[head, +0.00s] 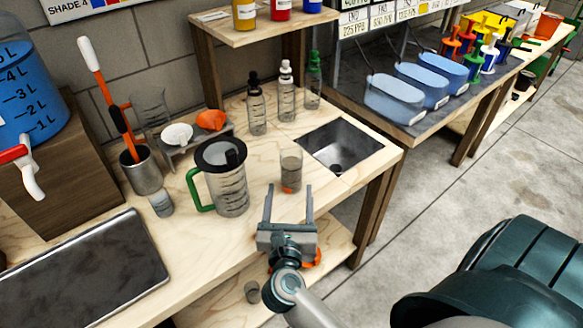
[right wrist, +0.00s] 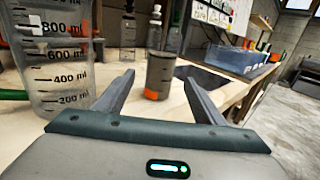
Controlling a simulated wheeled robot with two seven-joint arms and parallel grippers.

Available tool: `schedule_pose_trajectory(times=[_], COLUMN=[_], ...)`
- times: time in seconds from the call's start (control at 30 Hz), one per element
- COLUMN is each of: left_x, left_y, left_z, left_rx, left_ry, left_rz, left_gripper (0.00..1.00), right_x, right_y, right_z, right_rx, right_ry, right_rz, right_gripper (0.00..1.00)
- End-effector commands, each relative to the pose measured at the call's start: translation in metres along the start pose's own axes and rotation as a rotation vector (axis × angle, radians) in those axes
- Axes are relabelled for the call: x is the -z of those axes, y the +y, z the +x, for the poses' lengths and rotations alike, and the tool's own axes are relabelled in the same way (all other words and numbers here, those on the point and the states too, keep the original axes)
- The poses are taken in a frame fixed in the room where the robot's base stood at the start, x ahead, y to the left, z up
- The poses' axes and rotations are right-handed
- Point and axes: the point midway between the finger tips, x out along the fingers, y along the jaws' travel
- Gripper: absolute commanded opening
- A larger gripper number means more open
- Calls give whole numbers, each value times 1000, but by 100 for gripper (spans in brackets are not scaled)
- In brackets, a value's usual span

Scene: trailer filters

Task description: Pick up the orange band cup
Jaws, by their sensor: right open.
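The orange band cup (head: 291,170) is a clear grey cup with an orange patch near its base. It stands upright on the wooden bench, left of the sink. My right gripper (head: 288,190) is open and empty, with its two fingers pointing toward the cup. In the right wrist view the cup (right wrist: 158,76) shows beyond and between the fingertips (right wrist: 160,80), apart from them. My left gripper is not in view.
A measuring pitcher (head: 230,190) with a green handle stands close left of the cup. The sink (head: 345,145) is at the right. Several dropper bottles (head: 286,92) stand behind. A dark tray (head: 85,265) lies at the left.

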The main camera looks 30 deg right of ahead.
Motion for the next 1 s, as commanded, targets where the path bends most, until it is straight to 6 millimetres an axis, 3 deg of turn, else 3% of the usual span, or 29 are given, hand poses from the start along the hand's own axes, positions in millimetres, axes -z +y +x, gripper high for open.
schedule_pose_trajectory(times=[0.1, 0.23, 0.8, 1.0], left_x=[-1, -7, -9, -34], left_y=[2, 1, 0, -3], left_z=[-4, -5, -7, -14], left_rx=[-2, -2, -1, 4], left_ry=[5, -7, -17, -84], left_rz=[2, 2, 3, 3], left_gripper=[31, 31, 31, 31], right_x=[-2, -1, -1, 0], right_y=[0, 0, -1, -2], right_z=[19, 29, 38, 58], right_rx=[0, 0, 0, 1], right_ry=[-2, 0, -1, -2], right_rz=[-2, -1, -1, -3], right_gripper=[64, 64, 64, 64])
